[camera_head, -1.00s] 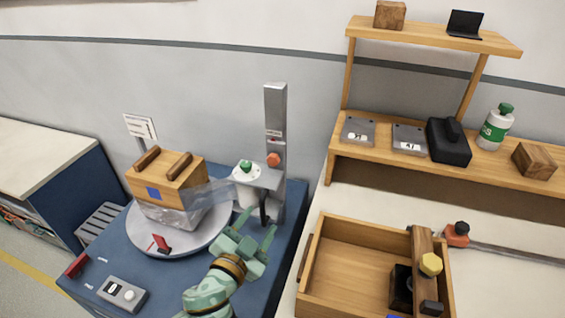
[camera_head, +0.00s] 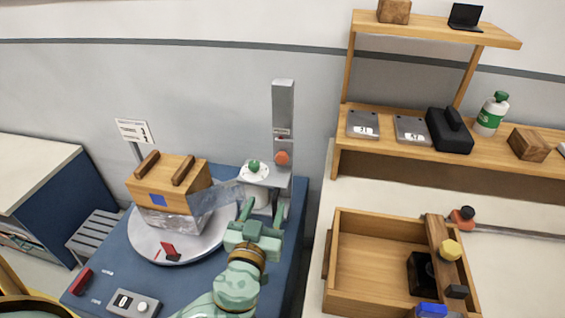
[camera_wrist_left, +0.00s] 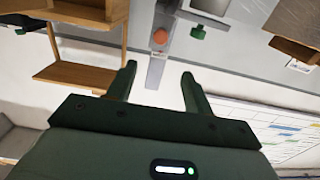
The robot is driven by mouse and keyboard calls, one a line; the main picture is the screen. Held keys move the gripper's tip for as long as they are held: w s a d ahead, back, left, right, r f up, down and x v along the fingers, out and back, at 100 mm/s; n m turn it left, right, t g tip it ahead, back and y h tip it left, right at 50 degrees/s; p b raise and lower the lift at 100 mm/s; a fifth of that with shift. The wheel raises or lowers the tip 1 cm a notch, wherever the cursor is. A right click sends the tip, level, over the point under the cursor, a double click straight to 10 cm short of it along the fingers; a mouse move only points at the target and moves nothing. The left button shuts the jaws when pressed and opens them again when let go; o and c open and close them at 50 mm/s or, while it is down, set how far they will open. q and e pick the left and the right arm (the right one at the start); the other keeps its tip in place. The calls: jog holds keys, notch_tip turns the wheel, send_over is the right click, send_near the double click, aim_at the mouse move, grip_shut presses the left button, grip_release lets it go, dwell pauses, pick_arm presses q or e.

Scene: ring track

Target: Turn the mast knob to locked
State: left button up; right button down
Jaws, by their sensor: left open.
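The grey mast (camera_head: 283,115) stands upright at the back of the blue table. The orange-red mast knob (camera_head: 282,158) is on its front face, above a grey bracket that holds a white item with a green knob (camera_head: 253,165). My left gripper (camera_head: 262,212) is open and empty, below and in front of the mast knob, apart from it. In the left wrist view the knob (camera_wrist_left: 160,36) shows beyond the gap between the open fingers (camera_wrist_left: 158,78). The knob's small label cannot be read. My right gripper is not in view.
A wooden box (camera_head: 168,184) wrapped in clear film sits on a round turntable (camera_head: 150,247) left of my gripper. A control box (camera_head: 133,304) is at the front. A wooden drawer (camera_head: 375,225) and shelves (camera_head: 400,130) stand to the right.

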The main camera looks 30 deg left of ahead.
aim_at(282, 160)
pick_arm(q)
jog(key=x, duration=1.5)
jog(key=shift+w+a, duration=0.15)
jog(key=shift+w, duration=0.25)
jog(key=shift+f, duration=0.1)
jog(key=c, duration=0.9)
